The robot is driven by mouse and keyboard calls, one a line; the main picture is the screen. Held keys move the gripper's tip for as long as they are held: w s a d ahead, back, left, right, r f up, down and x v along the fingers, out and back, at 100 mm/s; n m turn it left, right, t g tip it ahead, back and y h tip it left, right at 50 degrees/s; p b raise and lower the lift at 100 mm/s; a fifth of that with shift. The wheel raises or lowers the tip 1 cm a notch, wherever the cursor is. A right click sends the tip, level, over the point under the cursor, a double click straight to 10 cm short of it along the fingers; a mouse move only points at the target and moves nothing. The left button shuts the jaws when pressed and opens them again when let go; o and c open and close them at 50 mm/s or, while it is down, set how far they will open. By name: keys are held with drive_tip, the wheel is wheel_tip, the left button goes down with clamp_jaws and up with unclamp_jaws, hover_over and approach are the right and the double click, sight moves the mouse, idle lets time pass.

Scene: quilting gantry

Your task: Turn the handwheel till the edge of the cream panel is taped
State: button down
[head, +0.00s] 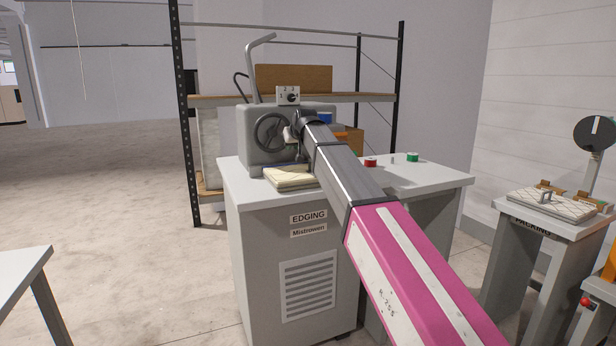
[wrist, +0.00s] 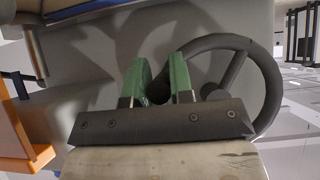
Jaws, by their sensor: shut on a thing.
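The edging machine (head: 250,155) is a grey housing on a grey cabinet. Its dark handwheel (head: 258,131) is on the front face, and its ring also shows in the wrist view (wrist: 276,75). My gripper (wrist: 163,78) has green fingers shut on a dark part of the handwheel at the ring's left side; I cannot tell whether it is rim or handle. In the head view my arm hides the fingertips. The cream panel (head: 290,178) lies flat on the cabinet top under the wheel. I cannot see how much of its edge is taped.
A small dial box (head: 288,95) stands on the machine. Red (head: 371,162) and green (head: 412,157) spools sit on the top at right. A shelf rack (head: 179,120) is behind. A packing stand (head: 540,228) is at right and a table corner (head: 20,270) at left. Floor between is clear.

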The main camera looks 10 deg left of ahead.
sight(281, 168)
drive_tip(key=shift+s+a+f, duration=0.35)
drive_tip(key=shift+a, duration=0.45)
drive_tip(key=shift+s+a+f, duration=0.35)
drive_tip(key=shift+a+f, duration=0.05)
drive_tip(key=shift+a, duration=0.15)
drive_tip(key=shift+s+a+f, duration=0.4)
drive_tip(key=shift+s+a, duration=0.05)
drive_tip(key=shift+a, duration=0.15)
drive_tip(key=shift+a, duration=0.1)
